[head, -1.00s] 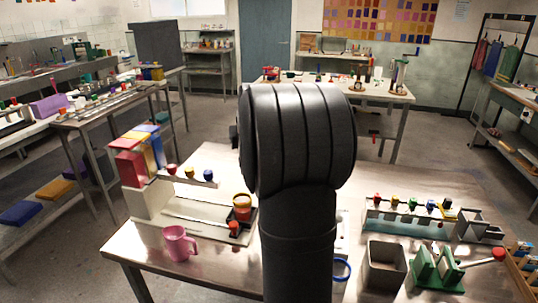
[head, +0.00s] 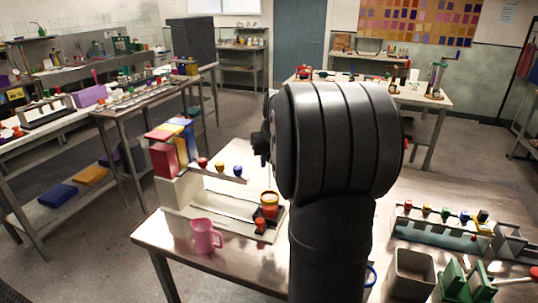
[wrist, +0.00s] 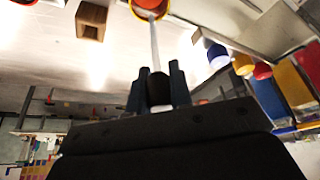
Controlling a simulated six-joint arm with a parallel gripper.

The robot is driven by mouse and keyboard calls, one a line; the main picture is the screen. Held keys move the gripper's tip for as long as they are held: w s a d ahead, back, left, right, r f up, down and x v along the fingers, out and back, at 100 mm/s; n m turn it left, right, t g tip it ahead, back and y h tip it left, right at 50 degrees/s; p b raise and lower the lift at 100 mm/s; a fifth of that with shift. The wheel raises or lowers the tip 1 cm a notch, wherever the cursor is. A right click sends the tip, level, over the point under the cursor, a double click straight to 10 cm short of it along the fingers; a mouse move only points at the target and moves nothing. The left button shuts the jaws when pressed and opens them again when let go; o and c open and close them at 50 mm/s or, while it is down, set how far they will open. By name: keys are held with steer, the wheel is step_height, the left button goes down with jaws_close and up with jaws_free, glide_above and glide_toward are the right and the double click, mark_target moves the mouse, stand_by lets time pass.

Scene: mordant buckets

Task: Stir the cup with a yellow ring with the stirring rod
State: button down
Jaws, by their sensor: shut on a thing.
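The cup with a yellow ring (head: 268,198) stands on the pale station at the left of the table, with red-orange contents. It also shows at the top edge of the wrist view (wrist: 150,5), partly cut off. My gripper (wrist: 158,88) is shut on the pale stirring rod (wrist: 155,45), seen in the wrist view. The rod runs from the fingers to the yellow-ringed cup's rim; I cannot tell whether its tip is inside. In the head view my arm hides the rod and most of the gripper.
A pink mug (head: 205,236) stands near the table's front left. Red, yellow and blue blocks (head: 170,145) rise behind the station. A grey square bin (head: 411,274) and green blocks (head: 468,281) stand at the right. A blue ring (head: 371,274) shows beside my arm.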

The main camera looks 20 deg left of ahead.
glide_above(270, 205)
steer(key=w+a, duration=0.2)
steer(key=w, duration=0.1)
step_height(270, 205, down, 9)
steer(key=shift+d, duration=0.25)
stand_by(0.5)
